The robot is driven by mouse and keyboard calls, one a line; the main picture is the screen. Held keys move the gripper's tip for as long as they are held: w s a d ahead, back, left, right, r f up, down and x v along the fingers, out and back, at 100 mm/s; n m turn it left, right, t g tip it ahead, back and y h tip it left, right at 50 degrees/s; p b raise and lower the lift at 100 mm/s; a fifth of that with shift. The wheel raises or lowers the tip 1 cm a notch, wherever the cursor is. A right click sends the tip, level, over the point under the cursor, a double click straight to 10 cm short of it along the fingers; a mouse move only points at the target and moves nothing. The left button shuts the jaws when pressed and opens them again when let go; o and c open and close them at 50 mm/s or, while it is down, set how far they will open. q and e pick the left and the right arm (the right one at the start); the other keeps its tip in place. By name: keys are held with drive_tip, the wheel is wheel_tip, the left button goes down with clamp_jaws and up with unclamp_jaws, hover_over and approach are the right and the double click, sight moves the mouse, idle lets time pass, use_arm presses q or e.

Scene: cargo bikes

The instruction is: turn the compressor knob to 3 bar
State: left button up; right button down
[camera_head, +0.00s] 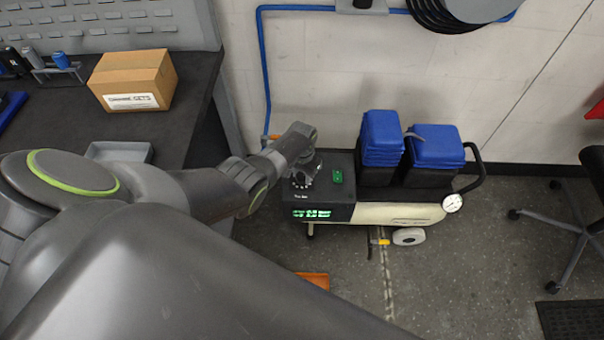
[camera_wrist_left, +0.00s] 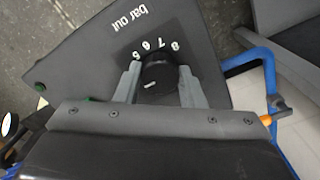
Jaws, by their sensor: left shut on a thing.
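The compressor (camera_head: 400,213) stands on the floor by the wall, with a dark control panel at its left end and a lit green display (camera_head: 311,213). My left gripper (camera_head: 304,172) reaches down onto this panel. In the left wrist view, the black knob (camera_wrist_left: 157,72) sits between the two grey fingers of my left gripper (camera_wrist_left: 159,84), which is shut on it. The panel (camera_wrist_left: 90,62) reads "bar out", and the numbers 5 to 8 show beyond the knob. A short white mark on the knob faces the near side; the scale there is hidden. My right gripper is not in view.
A green switch (camera_head: 337,176) is close to my gripper. A workbench with a cardboard box (camera_head: 134,79) is at left. A stool stands at right.

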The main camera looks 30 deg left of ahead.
sight(302, 176)
use_arm(q)
drive_tip(key=o, duration=1)
drive_tip(key=shift+r, duration=0.1)
drive_tip(key=shift+r, duration=0.25)
wheel_tip(302, 176, up, 5)
drive_tip(key=p, duration=0.3)
drive_tip(key=shift+r, duration=0.1)
wheel_tip(302, 176, up, 12)
drive_tip(key=shift+f+p, duration=0.25)
drive_tip(key=shift+p, duration=0.8)
